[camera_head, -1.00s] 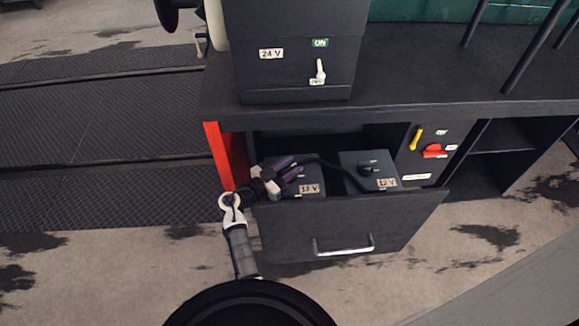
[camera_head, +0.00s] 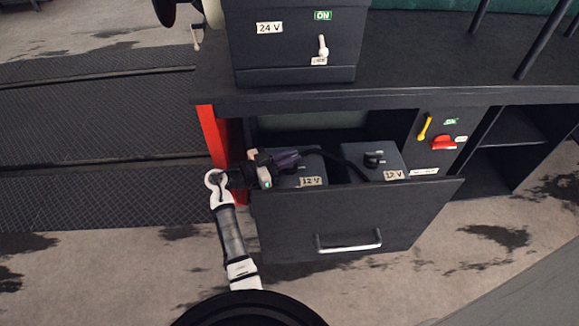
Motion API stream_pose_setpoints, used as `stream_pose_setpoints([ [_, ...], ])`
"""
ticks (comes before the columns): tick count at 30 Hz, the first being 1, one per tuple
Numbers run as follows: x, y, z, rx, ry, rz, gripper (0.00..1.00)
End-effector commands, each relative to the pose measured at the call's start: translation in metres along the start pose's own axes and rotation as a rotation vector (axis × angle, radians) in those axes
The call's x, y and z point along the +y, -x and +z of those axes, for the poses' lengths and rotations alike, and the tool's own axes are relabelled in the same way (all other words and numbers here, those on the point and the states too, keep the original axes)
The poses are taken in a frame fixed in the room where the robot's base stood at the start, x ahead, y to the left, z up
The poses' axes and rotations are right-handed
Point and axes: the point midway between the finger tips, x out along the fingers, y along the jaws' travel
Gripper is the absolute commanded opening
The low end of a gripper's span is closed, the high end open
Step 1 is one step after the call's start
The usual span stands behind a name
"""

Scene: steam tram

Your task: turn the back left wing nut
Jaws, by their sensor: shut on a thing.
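An open drawer (camera_head: 345,222) under the black bench holds two dark battery boxes labelled 12 V. My gripper (camera_head: 290,157) reaches over the drawer's left side, above the left battery (camera_head: 312,170), and is shut at the battery's top. The wing nut there is hidden behind my gripper and wrist, so I cannot see its shape or angle. The right battery (camera_head: 402,160) has a dark knob-like terminal (camera_head: 374,159) on top. A black cable (camera_head: 345,162) runs from near my gripper towards the right battery.
A red post (camera_head: 213,138) stands close to the left of my arm. The bench top (camera_head: 400,80) overhangs the drawer's back. A panel right of the drawer has a yellow lever (camera_head: 424,128) and a red switch (camera_head: 443,143). A 24 V box (camera_head: 290,45) stands on the bench.

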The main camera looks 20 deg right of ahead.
Motion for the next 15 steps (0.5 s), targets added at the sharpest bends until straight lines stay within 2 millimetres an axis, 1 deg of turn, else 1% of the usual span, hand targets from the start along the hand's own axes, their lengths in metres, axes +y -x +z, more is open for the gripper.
stream_pose_setpoints([
  [1, -0.0014, -0.0003, 0.0062, 0.000, -0.005, 0.024, 0.00],
  [9, -0.0013, -0.0004, 0.0050, 0.000, -0.005, 0.167, 0.00],
  [15, -0.0003, -0.0001, 0.0017, -0.003, -0.002, 0.230, 0.00],
])
